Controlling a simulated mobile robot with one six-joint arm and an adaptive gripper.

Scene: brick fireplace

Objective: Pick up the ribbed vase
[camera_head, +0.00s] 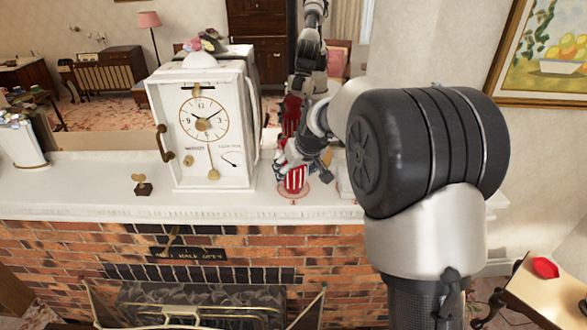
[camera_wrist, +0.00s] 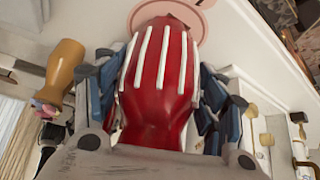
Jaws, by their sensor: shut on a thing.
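The ribbed vase (camera_head: 295,178) is red with raised white stripes and is on the mantel, right of the clock. In the wrist view the vase (camera_wrist: 157,85) fills the middle, its narrower neck towards my palm. My gripper (camera_head: 291,163) comes down over it from above. In the wrist view my gripper (camera_wrist: 158,72) has its blue-grey fingers on both sides of the vase, shut on it. A pink disc (camera_wrist: 165,12) shows beyond the vase's far end. I cannot tell whether the vase touches it.
A white clock (camera_head: 210,130) stands close to the left of my gripper. A small dark-based ornament (camera_head: 143,187) is further left on the white mantel (camera_head: 90,195). A tan vessel (camera_wrist: 62,70) is near the gripper in the wrist view. A mirror is behind.

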